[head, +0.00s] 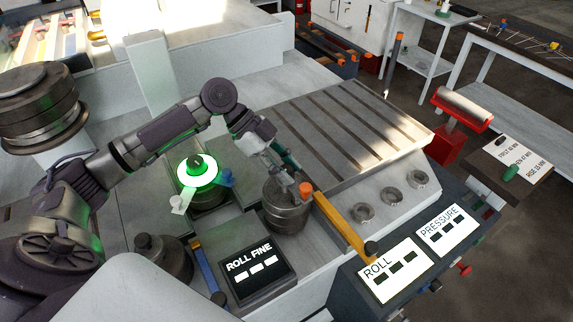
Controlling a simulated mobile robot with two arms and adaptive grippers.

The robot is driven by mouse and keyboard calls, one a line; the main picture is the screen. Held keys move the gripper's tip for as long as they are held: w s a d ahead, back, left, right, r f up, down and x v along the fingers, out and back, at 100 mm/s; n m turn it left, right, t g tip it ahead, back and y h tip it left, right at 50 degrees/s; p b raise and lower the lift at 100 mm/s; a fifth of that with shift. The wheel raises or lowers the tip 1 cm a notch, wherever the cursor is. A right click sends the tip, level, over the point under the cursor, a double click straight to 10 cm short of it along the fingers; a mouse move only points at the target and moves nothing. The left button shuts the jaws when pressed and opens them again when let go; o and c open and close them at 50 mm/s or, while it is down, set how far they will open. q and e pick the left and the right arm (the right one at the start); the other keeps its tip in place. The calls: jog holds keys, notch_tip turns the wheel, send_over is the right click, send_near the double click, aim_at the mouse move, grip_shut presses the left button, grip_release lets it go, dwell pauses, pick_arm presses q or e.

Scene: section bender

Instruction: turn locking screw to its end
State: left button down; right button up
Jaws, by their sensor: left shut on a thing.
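My left arm comes in from the left and reaches down to the middle. My left gripper (297,181) is shut at a small orange-capped part, which I take to be the locking screw (306,188). It sits just above the rim of a round steel roll (287,208), at the upper end of a yellow lever (343,225). The fingers partly hide the screw, so its thread and how far it is turned do not show. My right gripper is not in view.
A glowing green ring (197,171) with blue and white handles stands left of the gripper. The ROLL FINE panel (256,269) is in front, the ROLL panel (391,270) and PRESSURE panel (444,230) at right. A slotted plate (352,121) lies behind.

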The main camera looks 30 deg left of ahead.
pick_arm(q)
jog(key=m+g+b, duration=0.1)
jog(key=m+g, duration=0.3)
jog(key=m, duration=0.1)
jog(key=shift+w+m+y, duration=0.1)
jog(key=shift+m+y, duration=0.2)
jog(key=shift+r+m+g+y, duration=0.15)
jog(key=shift+m+g+y, duration=0.15)
jog(key=shift+m+g, duration=0.55)
jog(key=m+g+y+p, duration=0.1)
jog(key=m+p, duration=0.1)
jog(key=p, duration=0.1)
jog(key=shift+r+m+g, duration=0.15)
jog(key=shift+m+g, duration=0.1)
jog(key=shift+m, duration=0.1)
jog(key=shift+f+m+g+y+p, duration=0.2)
jog(key=shift+m+g+y+p, duration=0.2)
jog(key=shift+m+y+p, duration=0.25)
jog(key=c, duration=0.8)
grip_release()
jog(key=shift+f, duration=0.1)
jog(key=v, duration=1.2)
